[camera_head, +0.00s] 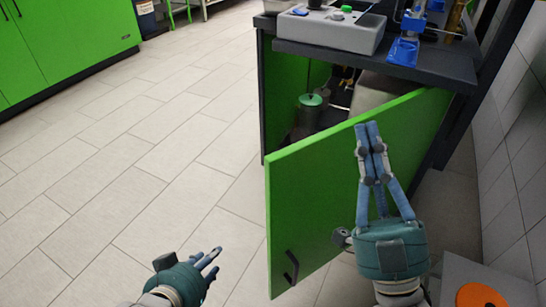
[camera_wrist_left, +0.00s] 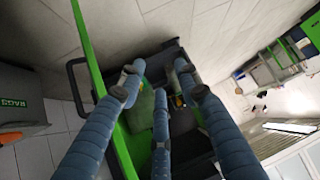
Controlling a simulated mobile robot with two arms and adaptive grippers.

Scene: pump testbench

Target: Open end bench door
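The green end bench door (camera_head: 320,190) stands partly open, swung out from its right side, with a dark handle (camera_head: 290,268) at its lower free end. In the left wrist view the door (camera_wrist_left: 92,50) is almost edge-on, with the handle (camera_wrist_left: 78,82) on its left. My right gripper (camera_head: 368,127) is in front of the door's outer face near its top edge, fingers together and empty; contact is unclear. My left gripper (camera_head: 214,258) is low, left of the door's free edge and apart from the handle. Its fingers (camera_wrist_left: 150,85) are spread and empty.
The bench top (camera_head: 430,62) carries a grey device (camera_head: 332,30) and a blue stand (camera_head: 404,48). A green-lidded container (camera_head: 310,102) shows inside the bench. A grey RAGS bin (camera_wrist_left: 22,100) stands beyond the handle. Tiled floor (camera_head: 130,170) is clear at left; a wall (camera_head: 515,140) is close at right.

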